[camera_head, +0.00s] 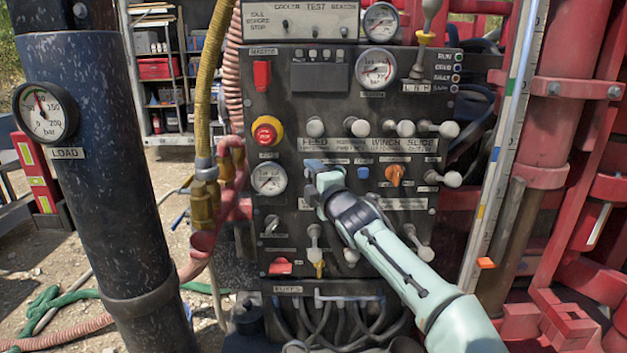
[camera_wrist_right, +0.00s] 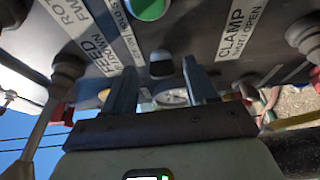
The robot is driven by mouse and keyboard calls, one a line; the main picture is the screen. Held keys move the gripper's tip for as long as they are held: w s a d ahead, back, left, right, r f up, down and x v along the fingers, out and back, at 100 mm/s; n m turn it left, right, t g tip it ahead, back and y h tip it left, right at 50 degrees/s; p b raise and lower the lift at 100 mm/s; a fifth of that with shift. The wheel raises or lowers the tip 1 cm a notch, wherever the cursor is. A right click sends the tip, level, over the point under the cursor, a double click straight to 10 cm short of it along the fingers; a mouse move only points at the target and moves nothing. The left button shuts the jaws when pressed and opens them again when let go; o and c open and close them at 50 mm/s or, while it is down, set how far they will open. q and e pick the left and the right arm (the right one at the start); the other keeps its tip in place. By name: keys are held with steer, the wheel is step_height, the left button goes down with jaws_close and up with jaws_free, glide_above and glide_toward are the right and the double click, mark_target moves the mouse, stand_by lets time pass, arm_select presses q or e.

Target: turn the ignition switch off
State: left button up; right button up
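The black control panel (camera_head: 330,235) faces me, and no ignition switch is clearly labelled in these views. My right gripper (camera_head: 314,182) is in front of the panel's middle, below the FEED label, and its arm hides part of the panel. In the right wrist view, its two fingers (camera_wrist_right: 159,86) are apart. A small black knob or switch (camera_wrist_right: 161,66) shows between and beyond the fingertips, just below a green button (camera_wrist_right: 148,8). I cannot tell whether this is the ignition switch, or whether the fingers touch it. My left gripper is not in view.
A red emergency stop on a yellow base (camera_head: 266,131), an orange knob (camera_head: 395,174) and several levers with pale knobs (camera_head: 356,127) crowd the panel. Hoses (camera_head: 206,85) hang at its left. A black post with a gauge (camera_head: 45,112) stands further left, and red framework (camera_head: 552,130) stands right.

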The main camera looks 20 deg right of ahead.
steer(key=shift+f, duration=0.1)
arm_select(q)
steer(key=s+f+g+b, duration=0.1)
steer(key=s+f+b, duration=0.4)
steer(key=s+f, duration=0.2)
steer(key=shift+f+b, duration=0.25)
steer(key=shift+b, duration=0.15)
arm_select(e)
steer(key=s+d, duration=0.1)
steer(key=s, duration=1.2)
steer(key=shift+s+d, duration=0.15)
steer(key=shift+d, duration=0.1)
